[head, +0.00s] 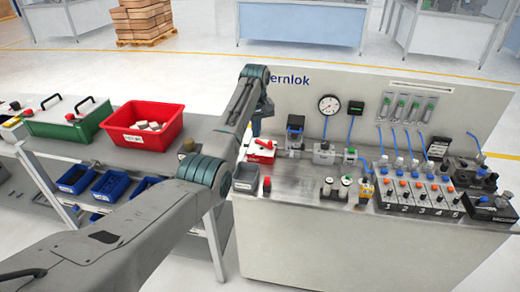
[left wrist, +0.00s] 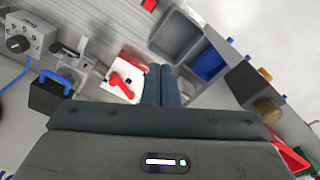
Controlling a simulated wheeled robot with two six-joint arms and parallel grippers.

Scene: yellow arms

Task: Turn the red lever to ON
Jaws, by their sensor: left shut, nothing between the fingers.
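The red lever (head: 264,144) sits on a small white panel at the left end of the bench top in the head view. In the left wrist view the red lever (left wrist: 122,84) lies at a slant across its white plate (left wrist: 122,75); any ON or OFF marking is too small to read. My left gripper (left wrist: 160,70) is shut and empty, its fingers just right of the plate and apart from the lever. In the head view my left arm reaches over the bench's left end and its gripper is mostly hidden. My right gripper is not in view.
A grey bin (head: 246,178) stands in front of the lever panel. Gauges, valves and numbered switches (head: 415,195) fill the bench to the right. A red crate (head: 143,123) and blue bins (head: 110,185) are on the side table. The upright back panel (head: 290,88) rises behind.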

